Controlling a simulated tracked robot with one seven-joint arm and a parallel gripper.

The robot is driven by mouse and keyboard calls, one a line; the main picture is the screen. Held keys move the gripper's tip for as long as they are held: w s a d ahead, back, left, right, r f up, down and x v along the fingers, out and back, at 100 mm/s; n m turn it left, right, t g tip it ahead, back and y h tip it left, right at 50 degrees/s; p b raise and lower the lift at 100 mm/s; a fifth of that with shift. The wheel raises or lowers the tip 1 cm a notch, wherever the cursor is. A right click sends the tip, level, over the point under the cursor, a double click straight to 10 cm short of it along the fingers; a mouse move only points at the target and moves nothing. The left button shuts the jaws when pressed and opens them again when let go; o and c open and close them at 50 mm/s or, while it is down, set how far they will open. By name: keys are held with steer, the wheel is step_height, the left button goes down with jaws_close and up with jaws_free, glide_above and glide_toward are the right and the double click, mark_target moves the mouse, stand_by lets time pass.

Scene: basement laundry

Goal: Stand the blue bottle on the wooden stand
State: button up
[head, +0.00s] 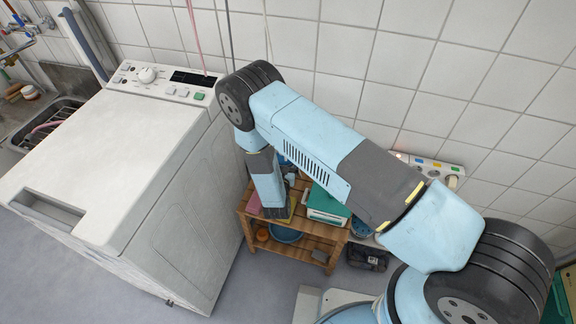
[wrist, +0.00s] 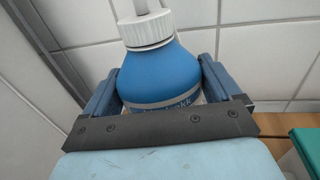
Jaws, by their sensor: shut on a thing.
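The blue bottle (wrist: 160,74) with a white ribbed cap fills the middle of the wrist view, between the two fingers of my gripper (wrist: 156,85). The gripper is shut on it. The bottle's lower part is hidden behind the gripper's dark front plate. In the head view, my arm hides most of the bottle. The wooden stand (head: 318,249) is a low slatted shelf against the tiled wall, below my arm. My gripper's end is over or in front of its left part; I cannot tell the exact height.
A green-topped box (head: 327,203) and other items occupy the stand's top. A blue basin (head: 285,234) sits on its lower level. A white washing machine (head: 130,185) stands close on the left. A dark case (head: 368,257) lies on the floor to the right.

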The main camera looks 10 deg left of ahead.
steer(key=shift+w+f, duration=0.6)
steer(key=shift+f, duration=1.45)
steer(key=shift+f, duration=0.1)
steer(key=o, duration=1.4)
steer(key=shift+s, duration=0.15)
steer(key=s, duration=0.4)
steer(key=s+d, duration=0.1)
steer(key=s, duration=0.6)
steer(key=shift+s+d, duration=0.2)
steer(key=shift+s, duration=0.2)
